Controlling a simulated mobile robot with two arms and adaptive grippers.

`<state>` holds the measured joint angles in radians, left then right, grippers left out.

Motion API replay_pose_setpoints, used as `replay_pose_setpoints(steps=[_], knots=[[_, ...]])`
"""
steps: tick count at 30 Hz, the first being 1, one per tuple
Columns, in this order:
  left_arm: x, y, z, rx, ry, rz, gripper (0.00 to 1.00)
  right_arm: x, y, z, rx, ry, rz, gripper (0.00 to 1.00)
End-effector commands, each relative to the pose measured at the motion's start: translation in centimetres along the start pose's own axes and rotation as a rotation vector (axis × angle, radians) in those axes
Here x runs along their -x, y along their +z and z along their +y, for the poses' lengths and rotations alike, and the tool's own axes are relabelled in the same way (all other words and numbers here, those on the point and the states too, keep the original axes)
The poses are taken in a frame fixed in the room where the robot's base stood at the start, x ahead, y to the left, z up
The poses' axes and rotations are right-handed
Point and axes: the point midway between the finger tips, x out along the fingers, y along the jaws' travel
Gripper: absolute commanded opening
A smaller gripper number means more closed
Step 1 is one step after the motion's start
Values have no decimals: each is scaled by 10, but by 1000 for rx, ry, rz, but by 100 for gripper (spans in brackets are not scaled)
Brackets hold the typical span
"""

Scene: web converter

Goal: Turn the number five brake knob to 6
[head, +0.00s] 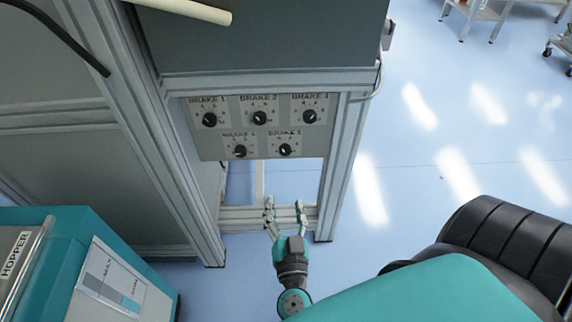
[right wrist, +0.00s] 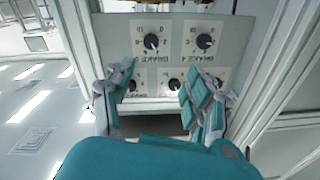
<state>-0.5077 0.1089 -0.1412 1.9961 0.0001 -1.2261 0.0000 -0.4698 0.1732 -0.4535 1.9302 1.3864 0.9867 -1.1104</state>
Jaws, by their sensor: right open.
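The number five brake knob (head: 285,150) is a round black knob on a pale label plate, at the right of the lower row on the grey panel. In the right wrist view, which shows the panel upside down, it is the upper left knob (right wrist: 152,41). Its setting is too small to read surely. My right gripper (head: 284,204) is open and empty, with its fingers pointing up toward the panel, just below this knob in the head view. In the wrist view its fingers (right wrist: 157,76) are spread apart, and neither visibly touches the knob. My left gripper is not in view.
The brake four knob (head: 240,151) is close on the left. Brake one (head: 209,119), two (head: 259,117) and three (head: 310,116) knobs sit above. Metal frame posts (head: 334,185) flank the panel. A teal hopper box (head: 60,265) stands at left. Open floor lies to the right.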

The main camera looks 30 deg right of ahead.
Motion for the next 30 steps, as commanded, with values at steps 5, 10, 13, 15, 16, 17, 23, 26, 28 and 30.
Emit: replay_pose_setpoints(steps=[5, 10, 13, 15, 16, 17, 23, 26, 28, 30], knots=[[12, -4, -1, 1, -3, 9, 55, -1, -7, 10, -34, 67, -7, 55], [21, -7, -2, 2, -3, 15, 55, -24, -9, 11, -34, 69, -5, 55], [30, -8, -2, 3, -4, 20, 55, -45, -8, 13, -34, 68, -3, 55], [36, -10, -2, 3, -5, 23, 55, -60, -8, 13, -34, 67, -3, 55], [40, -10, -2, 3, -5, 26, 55, -67, -8, 14, -34, 66, -3, 55], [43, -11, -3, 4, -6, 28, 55, -74, -7, 14, -34, 67, -4, 55], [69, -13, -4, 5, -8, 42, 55, -118, -7, 17, -33, 67, -3, 55], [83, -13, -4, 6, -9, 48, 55, -136, -6, 19, -34, 67, -4, 55], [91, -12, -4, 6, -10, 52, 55, -148, -7, 19, -34, 67, -5, 55], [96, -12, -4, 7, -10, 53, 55, -157, -6, 20, -32, 67, -6, 55]])
